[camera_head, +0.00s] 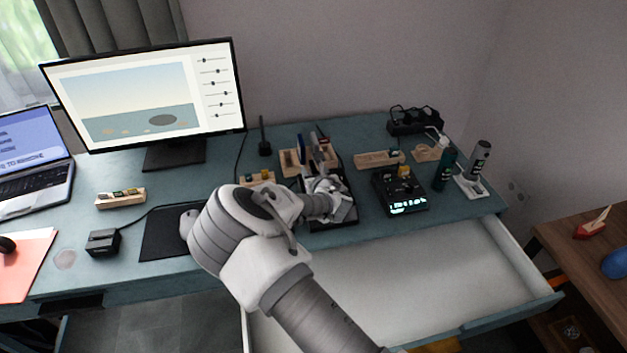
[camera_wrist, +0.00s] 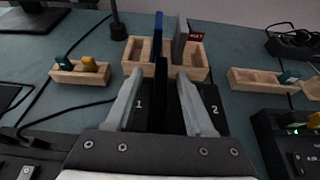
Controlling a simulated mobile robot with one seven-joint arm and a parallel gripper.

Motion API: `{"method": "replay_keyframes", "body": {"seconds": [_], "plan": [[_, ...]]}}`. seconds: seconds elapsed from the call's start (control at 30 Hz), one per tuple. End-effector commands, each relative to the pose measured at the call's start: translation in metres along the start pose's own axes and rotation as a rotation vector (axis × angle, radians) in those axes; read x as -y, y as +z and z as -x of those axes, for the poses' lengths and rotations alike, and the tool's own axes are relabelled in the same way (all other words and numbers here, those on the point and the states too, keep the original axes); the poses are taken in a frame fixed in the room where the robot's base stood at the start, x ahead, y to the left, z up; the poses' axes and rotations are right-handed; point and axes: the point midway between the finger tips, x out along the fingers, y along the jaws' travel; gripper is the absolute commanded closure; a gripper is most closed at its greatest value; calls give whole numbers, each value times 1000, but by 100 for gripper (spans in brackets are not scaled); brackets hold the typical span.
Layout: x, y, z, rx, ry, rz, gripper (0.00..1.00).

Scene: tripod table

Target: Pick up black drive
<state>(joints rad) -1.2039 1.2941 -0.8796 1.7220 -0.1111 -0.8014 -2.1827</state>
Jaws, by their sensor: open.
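The black drive (camera_wrist: 160,95) stands upright as a thin dark slab in a black dock (camera_wrist: 208,98) whose top is marked 1 and 2. In the wrist view my gripper (camera_wrist: 159,78) is open, with one pale finger on each side of the drive. Small gaps show between the drive and the fingers. In the head view my gripper (camera_head: 332,190) is low over the dock (camera_head: 345,219) and I cannot make out the drive clearly there.
Behind the dock a wooden organiser (camera_wrist: 138,52) holds an upright blue item (camera_wrist: 158,30) and a grey one (camera_wrist: 180,38). Low wooden trays (camera_wrist: 78,75) flank it. A black device with a lit display (camera_head: 405,207) stands at right. An open white drawer (camera_head: 430,270) lies below the desk's front edge.

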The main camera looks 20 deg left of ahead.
Motion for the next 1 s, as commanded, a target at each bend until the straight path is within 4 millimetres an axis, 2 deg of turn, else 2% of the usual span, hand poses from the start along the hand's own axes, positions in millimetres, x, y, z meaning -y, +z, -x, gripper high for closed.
{"method": "replay_keyframes", "body": {"seconds": [0.17,0.4,0.47,1.0], "plan": [[0,0,0,0,0,0,48],[0,0,0,0,0,0,91],[0,0,0,0,0,0,100],[0,3,1,2,0,0,100]]}}
